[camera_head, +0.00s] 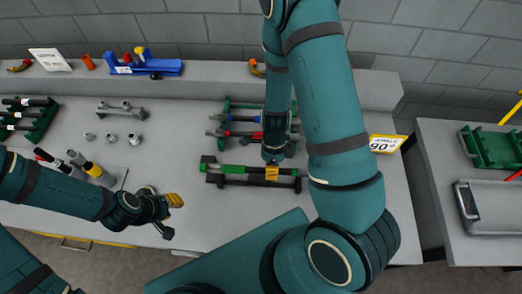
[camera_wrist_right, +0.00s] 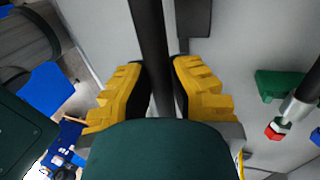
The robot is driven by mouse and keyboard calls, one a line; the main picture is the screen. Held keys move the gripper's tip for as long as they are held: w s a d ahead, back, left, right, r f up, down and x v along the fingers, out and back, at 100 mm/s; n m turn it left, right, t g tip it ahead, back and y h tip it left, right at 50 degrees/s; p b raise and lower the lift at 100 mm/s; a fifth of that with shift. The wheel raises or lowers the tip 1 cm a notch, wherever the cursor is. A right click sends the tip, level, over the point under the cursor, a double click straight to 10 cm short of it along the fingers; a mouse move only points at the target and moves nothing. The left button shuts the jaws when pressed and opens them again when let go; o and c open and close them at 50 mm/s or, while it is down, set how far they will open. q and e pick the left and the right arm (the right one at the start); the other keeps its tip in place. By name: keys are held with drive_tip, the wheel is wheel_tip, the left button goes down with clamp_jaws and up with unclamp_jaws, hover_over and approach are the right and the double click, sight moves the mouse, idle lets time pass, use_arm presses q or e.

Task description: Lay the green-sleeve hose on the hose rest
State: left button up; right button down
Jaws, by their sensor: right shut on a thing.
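The green-sleeve hose (camera_head: 236,169), a dark rod with green sections, lies level near the front of the bench. My right gripper (camera_head: 272,173) is shut around its middle from above, and the dark rod (camera_wrist_right: 153,50) passes between the yellow fingers (camera_wrist_right: 162,92) in the right wrist view. The black hose rest (camera_head: 245,183) is directly below and along the hose; I cannot tell whether they touch. My left gripper (camera_head: 172,214) hangs empty near the front edge, left of the rest; its finger opening is unclear.
A green rack (camera_head: 228,105) with red- and blue-marked hoses stands behind the rest, partly hidden by my right arm. Metal fittings (camera_head: 134,139) and upright tools (camera_head: 92,168) stand to the left. A yellow-edged "90" sign (camera_head: 386,144) is at the right edge.

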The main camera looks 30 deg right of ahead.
drive_tip(key=shift+w+f, duration=0.2)
drive_tip(key=shift+f, duration=0.05)
use_arm(q)
drive_tip(key=shift+w+r, duration=0.1)
drive_tip(key=shift+w, duration=0.05)
use_arm(e)
drive_tip(key=shift+s, duration=0.2)
